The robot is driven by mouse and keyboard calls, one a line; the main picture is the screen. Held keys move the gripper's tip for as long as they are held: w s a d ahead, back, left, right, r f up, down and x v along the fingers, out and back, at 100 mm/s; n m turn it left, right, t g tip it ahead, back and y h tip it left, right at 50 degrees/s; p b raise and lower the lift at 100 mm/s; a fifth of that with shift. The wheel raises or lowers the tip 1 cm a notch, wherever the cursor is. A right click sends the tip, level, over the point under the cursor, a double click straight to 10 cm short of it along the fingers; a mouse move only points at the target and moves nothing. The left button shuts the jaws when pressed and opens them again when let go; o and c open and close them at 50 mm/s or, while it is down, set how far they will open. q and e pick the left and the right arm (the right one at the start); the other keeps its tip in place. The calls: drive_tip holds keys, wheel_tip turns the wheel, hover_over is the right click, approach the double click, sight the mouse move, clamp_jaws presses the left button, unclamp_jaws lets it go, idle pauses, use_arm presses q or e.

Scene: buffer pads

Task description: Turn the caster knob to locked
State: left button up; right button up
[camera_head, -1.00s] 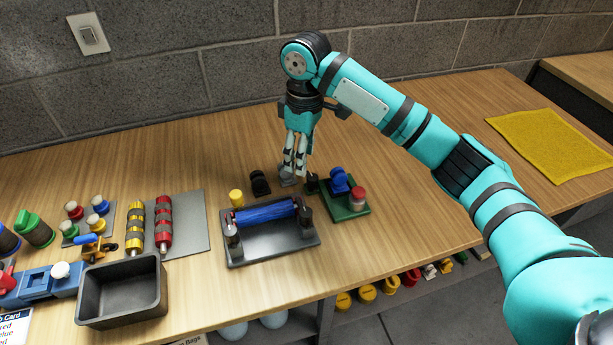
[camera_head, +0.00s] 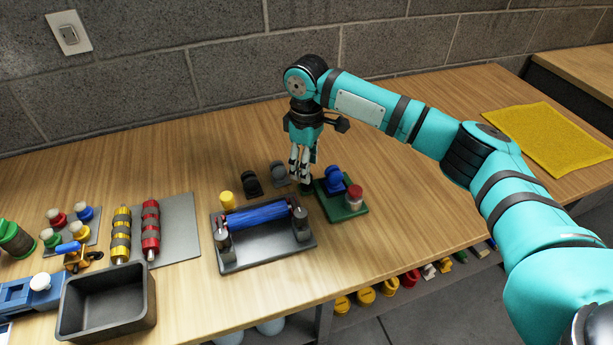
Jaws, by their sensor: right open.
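No part is clearly marked as the caster knob. A small dark knob (camera_head: 306,187) stands at the left edge of a green base (camera_head: 349,211). The base also carries a blue part (camera_head: 335,181) and a red knob with a grey body (camera_head: 353,197). My right gripper (camera_head: 304,179) points straight down with its fingertips right at the dark knob, partly covering it. It is open; whether the fingers touch the knob cannot be told. My left gripper is not in view.
A dark tray (camera_head: 262,255) with a blue roller (camera_head: 257,215) stands just left of the green base. Black (camera_head: 252,184) and grey (camera_head: 279,173) blocks sit behind it. A black bin (camera_head: 107,300) is at front left. Wood is clear right of the base.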

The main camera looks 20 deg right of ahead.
drive_tip(key=shift+f, duration=2.3)
drive_tip(key=shift+r, duration=0.1)
drive_tip(key=c, duration=1)
